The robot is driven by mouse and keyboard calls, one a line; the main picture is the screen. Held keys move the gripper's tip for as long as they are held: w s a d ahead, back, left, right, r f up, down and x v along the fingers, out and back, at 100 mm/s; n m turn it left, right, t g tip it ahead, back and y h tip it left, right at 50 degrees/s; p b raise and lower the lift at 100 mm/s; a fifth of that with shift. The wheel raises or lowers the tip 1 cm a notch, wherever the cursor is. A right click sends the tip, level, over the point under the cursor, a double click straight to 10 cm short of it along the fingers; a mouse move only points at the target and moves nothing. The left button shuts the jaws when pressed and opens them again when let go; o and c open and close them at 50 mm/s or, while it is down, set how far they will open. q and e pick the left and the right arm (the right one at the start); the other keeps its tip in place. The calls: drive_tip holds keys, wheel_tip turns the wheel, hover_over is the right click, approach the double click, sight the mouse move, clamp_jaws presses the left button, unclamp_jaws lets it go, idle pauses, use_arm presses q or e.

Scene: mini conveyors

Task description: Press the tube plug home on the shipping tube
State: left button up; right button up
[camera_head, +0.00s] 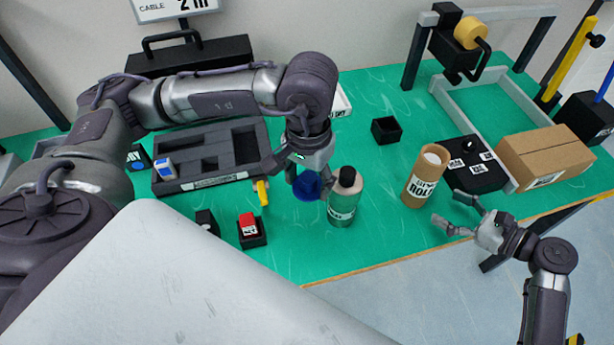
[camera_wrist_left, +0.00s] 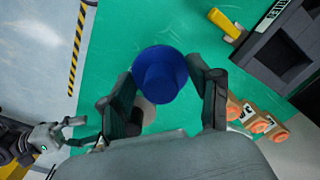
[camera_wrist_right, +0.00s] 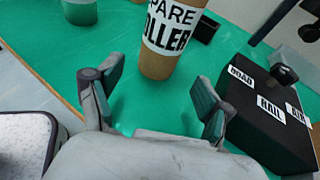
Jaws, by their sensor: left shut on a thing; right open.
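The blue tube plug (camera_head: 307,187) is held by my left gripper (camera_head: 296,176) above the table, left of a bottle. In the left wrist view the plug (camera_wrist_left: 160,73) sits between both fingers (camera_wrist_left: 165,82). The shipping tube (camera_head: 426,177), a brown cardboard cylinder with a white label, stands upright to the right, well apart from the plug. Its lower part (camera_wrist_right: 158,66) shows in the right wrist view. My right gripper (camera_head: 450,211) is open and empty, close to the tube on its right front side; its spread fingers (camera_wrist_right: 160,80) face the tube.
A bottle with a black cap (camera_head: 344,207) stands between plug and tube. A black labelled block (camera_head: 478,178) and a cardboard box (camera_head: 545,156) lie right of the tube. A small black bin (camera_head: 386,130) is behind. A dark tray (camera_head: 212,155) is at left. The table edge is near the right gripper.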

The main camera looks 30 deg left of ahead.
sight(420, 195)
use_arm(q)
wheel_tip(420, 195, down, 2)
drive_tip(key=shift+a+f+b, duration=0.15)
drive_tip(key=shift+b, duration=0.6)
use_arm(e)
drive_tip(key=x, duration=0.3)
drive_tip(key=shift+w+a+f, duration=0.1)
drive_tip(key=shift+a+f, duration=0.05)
drive_tip(key=shift+f, duration=0.05)
use_arm(q)
drive_tip(key=shift+w+a+r, duration=0.1)
drive_tip(key=shift+r, duration=0.1)
use_arm(e)
drive_tip(key=shift+w+a, duration=0.15)
drive_tip(key=shift+a, duration=0.4)
drive_tip(key=shift+w+a, duration=0.2)
drive_tip(key=shift+a, duration=0.4)
drive_tip(key=shift+w+a+f, duration=0.15)
drive_tip(key=shift+a+f, duration=0.1)
drive_tip(key=shift+a, duration=0.25)
drive_tip(key=shift+w+a+f, duration=0.1)
drive_tip(key=shift+a+f, duration=0.05)
drive_tip(key=shift+a, duration=0.2)
drive_tip(key=c, duration=0.7)
drive_tip(key=shift+f, duration=0.25)
use_arm(q)
drive_tip(key=shift+r, duration=0.15)
